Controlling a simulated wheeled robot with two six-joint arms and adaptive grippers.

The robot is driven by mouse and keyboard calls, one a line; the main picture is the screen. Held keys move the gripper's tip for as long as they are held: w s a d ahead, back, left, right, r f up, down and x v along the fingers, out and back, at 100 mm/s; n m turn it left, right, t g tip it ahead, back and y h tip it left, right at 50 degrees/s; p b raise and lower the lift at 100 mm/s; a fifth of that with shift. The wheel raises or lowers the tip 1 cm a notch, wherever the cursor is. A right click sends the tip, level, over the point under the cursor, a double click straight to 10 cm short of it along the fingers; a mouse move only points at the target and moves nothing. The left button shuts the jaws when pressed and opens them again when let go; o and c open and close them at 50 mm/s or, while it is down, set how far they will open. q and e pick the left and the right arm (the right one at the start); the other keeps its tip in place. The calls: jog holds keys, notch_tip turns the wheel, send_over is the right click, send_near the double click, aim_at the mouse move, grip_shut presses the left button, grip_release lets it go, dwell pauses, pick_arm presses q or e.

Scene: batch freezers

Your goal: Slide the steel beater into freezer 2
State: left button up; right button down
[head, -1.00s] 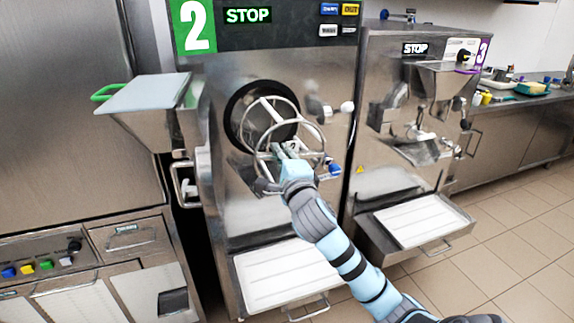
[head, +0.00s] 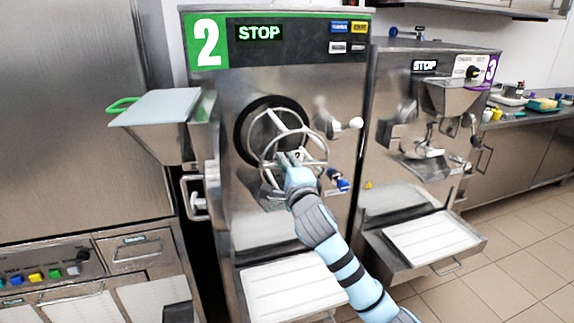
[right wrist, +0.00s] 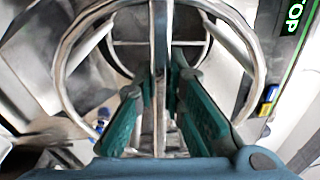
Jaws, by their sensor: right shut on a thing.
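The steel beater (head: 323,150), a frame of metal rings and bars, is at the round dark opening (head: 243,137) of freezer 2 (head: 235,95). Its far end appears to be inside the opening, and its near ring is outside. My right gripper (head: 291,158) is at the near end of the beater. In the right wrist view, the green fingers of my right gripper (right wrist: 160,115) are shut on a bar of the beater (right wrist: 160,50), with the ring around them. How deep the far end sits is hidden. My left gripper is not in view.
An open door with a hopper (head: 158,125) and green handle stands left of the opening. A white tray (head: 290,285) lies below. Freezer 3 (head: 440,60) is close on the right. A small lever with a white knob (head: 356,123) is right of the opening.

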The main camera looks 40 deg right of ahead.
jog(key=shift+n, duration=0.7)
jog(key=shift+a+b+x, duration=0.15)
jog(key=shift+b+x, duration=0.15)
jog(key=shift+x, duration=1.05)
jog(key=shift+a+b+x, duration=0.15)
jog(key=shift+b+x, duration=0.15)
jog(key=shift+x, duration=1.05)
jog(key=shift+w+f, duration=0.25)
jog(key=b+x, duration=0.3)
jog(key=x, duration=0.4)
jog(key=shift+w+b, duration=0.4)
jog(key=shift+w, duration=0.1)
jog(key=shift+a, duration=0.1)
jog(key=p+v, duration=0.3)
jog(key=v, duration=0.5)
jog(key=shift+s+d+p, duration=0.2)
jog(key=shift+d+p, duration=0.05)
jog(key=shift+p, duration=0.15)
jog(key=shift+w, duration=0.1)
